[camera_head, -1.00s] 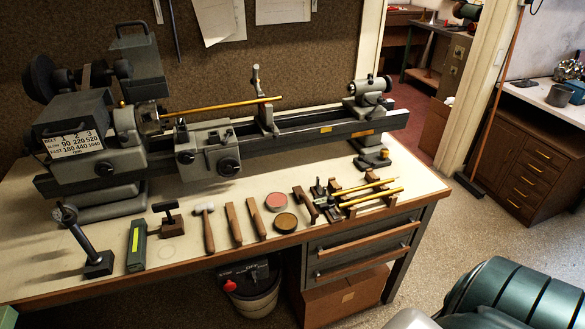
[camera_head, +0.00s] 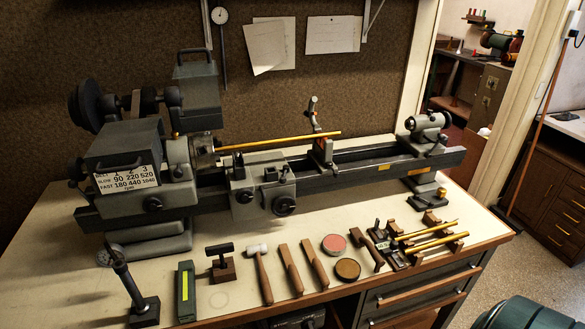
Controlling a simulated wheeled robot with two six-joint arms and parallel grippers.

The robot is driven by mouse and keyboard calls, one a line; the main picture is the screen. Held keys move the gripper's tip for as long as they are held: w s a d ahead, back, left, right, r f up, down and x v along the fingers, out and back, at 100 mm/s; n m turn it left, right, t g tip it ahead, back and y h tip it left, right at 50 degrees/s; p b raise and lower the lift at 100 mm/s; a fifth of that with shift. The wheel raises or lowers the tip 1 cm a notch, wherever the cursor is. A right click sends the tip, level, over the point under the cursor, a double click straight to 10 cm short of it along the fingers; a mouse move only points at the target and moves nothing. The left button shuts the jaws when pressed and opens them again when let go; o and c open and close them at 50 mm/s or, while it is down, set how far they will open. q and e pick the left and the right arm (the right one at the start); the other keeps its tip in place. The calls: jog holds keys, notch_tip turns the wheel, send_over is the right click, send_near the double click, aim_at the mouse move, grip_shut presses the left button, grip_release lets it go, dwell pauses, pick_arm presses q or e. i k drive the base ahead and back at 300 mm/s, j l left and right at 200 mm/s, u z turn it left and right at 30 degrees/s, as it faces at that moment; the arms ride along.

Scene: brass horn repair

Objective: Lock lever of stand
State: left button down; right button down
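Neither of my grippers is in view. A grey upright stand (camera_head: 324,152) sits on the lathe bed, with a raised arm (camera_head: 313,112) at its top. A thin brass rod (camera_head: 270,142) runs from the chuck (camera_head: 201,152) to this stand. On the bench at the front left, a dark tilted post (camera_head: 125,272) rises from a square block (camera_head: 145,310). I cannot tell which of these is the task's stand, nor whether any lever is locked.
The lathe bed (camera_head: 375,168) spans the bench, with a tailstock (camera_head: 428,125) at right. Along the front lie a green box (camera_head: 186,291), a mallet (camera_head: 258,262), wooden bars (camera_head: 290,268), two round tins (camera_head: 333,244) and a rack with brass rods (camera_head: 425,242). Bare bench top shows between them.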

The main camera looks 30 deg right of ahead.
aim_at(328, 165)
jog(key=i+j+z, duration=0.1)
jog(key=z, duration=1.65)
jog(key=j, duration=0.05)
